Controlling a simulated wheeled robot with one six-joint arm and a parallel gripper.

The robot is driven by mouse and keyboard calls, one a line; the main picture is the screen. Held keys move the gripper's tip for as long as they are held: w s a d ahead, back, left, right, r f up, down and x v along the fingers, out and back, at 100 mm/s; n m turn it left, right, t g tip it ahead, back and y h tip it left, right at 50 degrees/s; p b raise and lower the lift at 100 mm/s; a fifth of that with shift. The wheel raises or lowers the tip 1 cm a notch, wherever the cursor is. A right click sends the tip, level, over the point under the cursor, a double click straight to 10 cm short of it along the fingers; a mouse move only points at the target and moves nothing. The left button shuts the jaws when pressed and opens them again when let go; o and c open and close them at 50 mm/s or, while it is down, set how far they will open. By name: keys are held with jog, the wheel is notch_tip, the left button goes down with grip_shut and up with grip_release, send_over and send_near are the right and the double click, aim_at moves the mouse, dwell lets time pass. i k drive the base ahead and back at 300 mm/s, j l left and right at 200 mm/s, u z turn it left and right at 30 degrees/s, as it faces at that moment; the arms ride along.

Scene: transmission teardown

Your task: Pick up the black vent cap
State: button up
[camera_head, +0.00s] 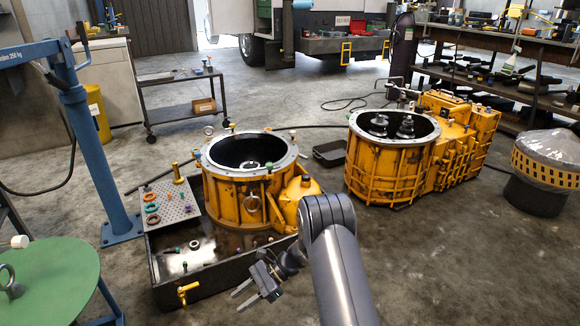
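I cannot clearly pick out the black vent cap; a small dark fitting (306,181) on top of the side bulge of the left yellow housing may be it. The left yellow housing (240,199) stands in a dark drip tray (221,280), with its round top open. My gripper (238,301) is low in front of the tray's right front side, left of and below the dark fitting. Its two fingers point left and are apart, with nothing seen between them. My arm covers the floor right of the tray.
A perforated plate (170,203) with coloured rings lies at the tray's left. A second yellow housing (395,165) stands behind right. A blue hoist column (98,160) and green round table (48,283) are at left. Floor at right front is clear.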

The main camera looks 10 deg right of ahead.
aim_at(306, 178)
jog(key=i+l+z, duration=0.15)
jog(key=i+z, duration=0.25)
jog(key=i+l+z, duration=0.1)
jog(key=z, duration=0.3)
jog(key=i+j+z, duration=0.1)
jog(key=i+z, duration=0.3)
jog(key=i+j+z, duration=0.1)
jog(key=i+z, duration=0.55)
jog(key=i, duration=0.35)
jog(key=i+u, duration=0.45)
jog(key=i+l+u, duration=0.2)
jog(key=u, duration=0.3)
jog(key=i+u, duration=0.2)
jog(key=u, duration=0.2)
jog(key=i+l+u, duration=0.15)
jog(key=u, duration=0.2)
jog(key=i+l+u, duration=0.15)
jog(key=u, duration=0.25)
jog(key=i+l+u, duration=0.1)
jog(key=l+u, duration=0.15)
jog(key=u, duration=0.15)
jog(key=i+l+u, duration=0.25)
jog(key=l+u, duration=0.25)
jog(key=i+l, duration=0.05)
jog(key=l, duration=0.05)
